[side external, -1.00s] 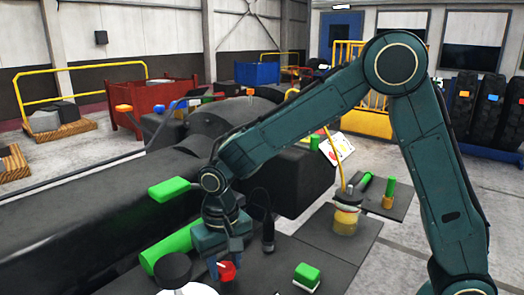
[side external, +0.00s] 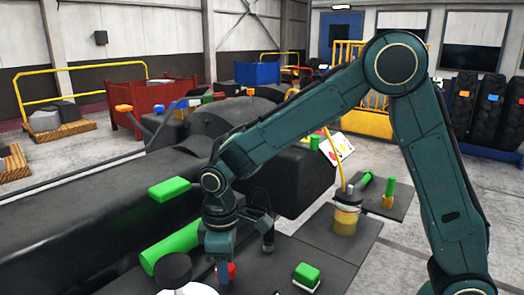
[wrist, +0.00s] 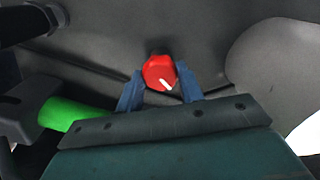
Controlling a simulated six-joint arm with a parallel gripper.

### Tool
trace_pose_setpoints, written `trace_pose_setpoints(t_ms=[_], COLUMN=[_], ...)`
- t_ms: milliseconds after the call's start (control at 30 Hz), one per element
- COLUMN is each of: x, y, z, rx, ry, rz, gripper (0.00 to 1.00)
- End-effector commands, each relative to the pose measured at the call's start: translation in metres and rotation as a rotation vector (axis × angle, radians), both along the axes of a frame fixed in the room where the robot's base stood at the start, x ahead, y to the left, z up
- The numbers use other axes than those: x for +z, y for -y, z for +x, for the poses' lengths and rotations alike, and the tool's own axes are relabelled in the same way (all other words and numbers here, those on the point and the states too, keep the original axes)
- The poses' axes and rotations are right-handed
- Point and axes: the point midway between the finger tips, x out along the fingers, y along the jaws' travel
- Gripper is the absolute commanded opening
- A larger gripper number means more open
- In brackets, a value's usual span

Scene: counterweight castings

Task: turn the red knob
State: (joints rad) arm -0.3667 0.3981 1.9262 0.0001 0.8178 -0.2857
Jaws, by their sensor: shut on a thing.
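The red knob (wrist: 159,72) with a white pointer line sits between the two blue fingers of my gripper (wrist: 160,88) in the wrist view. Its pointer line aims to the lower right there. In the side view the red knob (side external: 231,270) shows partly beside the fingers of my gripper (side external: 224,275), low on the dark surface. My gripper is shut on the knob. The fingers hide part of the knob in the side view.
A green cylinder (side external: 170,247) lies left of my gripper, with a dark round disc (side external: 173,267) in front of it. A green-topped block (side external: 307,276) stands to the right. A yellow-banded cylinder (side external: 346,220) stands farther back.

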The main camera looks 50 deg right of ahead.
Motion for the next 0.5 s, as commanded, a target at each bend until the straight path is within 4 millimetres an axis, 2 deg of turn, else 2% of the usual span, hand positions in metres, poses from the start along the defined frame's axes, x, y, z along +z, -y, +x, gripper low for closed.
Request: trace_pose_setpoints(t_ms=[300, 500], x=[0.0012, 0.0013], y=[-0.0001, -0.0002], z=[0.0007, 0.0007], rx=[0.269, 0.378], ry=[0.003, 0.003], rz=[0.001, 0.001], gripper=[0.14, 0.14])
